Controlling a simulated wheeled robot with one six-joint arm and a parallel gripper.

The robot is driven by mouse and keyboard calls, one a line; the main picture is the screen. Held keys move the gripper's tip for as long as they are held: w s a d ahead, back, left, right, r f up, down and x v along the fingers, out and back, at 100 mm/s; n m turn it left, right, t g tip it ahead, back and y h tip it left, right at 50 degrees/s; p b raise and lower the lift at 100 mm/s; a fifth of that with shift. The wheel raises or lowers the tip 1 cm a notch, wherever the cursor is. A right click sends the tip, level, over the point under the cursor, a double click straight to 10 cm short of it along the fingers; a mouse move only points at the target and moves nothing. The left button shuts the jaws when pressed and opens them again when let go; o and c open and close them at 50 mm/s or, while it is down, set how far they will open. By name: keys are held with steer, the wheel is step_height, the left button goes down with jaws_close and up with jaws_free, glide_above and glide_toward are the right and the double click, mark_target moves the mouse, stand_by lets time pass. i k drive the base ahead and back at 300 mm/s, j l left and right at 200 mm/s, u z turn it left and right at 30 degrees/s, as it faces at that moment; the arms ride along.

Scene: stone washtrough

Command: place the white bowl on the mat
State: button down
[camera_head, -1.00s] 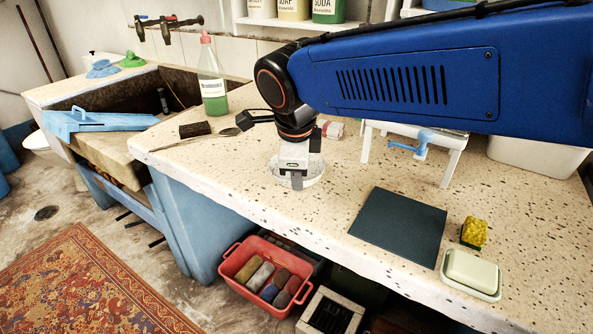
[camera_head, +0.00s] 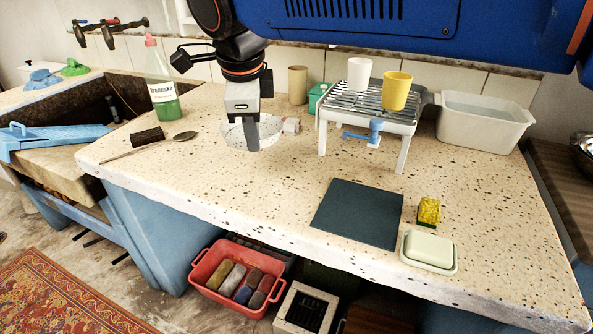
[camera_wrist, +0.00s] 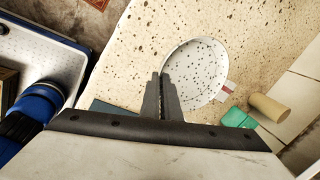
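The white bowl (camera_head: 235,136), flecked with dark specks, is on the left-middle of the counter in the head view. My gripper (camera_head: 252,140) points down at its near side, one finger showing in front of the bowl. In the wrist view the two fingers (camera_wrist: 162,88) are close together with the rim of the bowl (camera_wrist: 200,65) between them. The bowl looks level; whether it touches the counter is hard to tell. The mat (camera_head: 358,213) is a dark blue-green square lying flat and bare near the counter's front edge, right of the bowl.
A small white rack (camera_head: 365,120) bearing a white cup (camera_head: 359,73) and a yellow cup (camera_head: 396,90) stands behind the mat. A sponge (camera_head: 429,211) and a soap dish (camera_head: 429,251) sit right of the mat. A bottle (camera_head: 161,85) and brush (camera_head: 147,137) are at left.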

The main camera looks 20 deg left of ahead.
mark_target(361, 209)
steer(key=l+u, duration=0.35)
steer(key=l, duration=1.55)
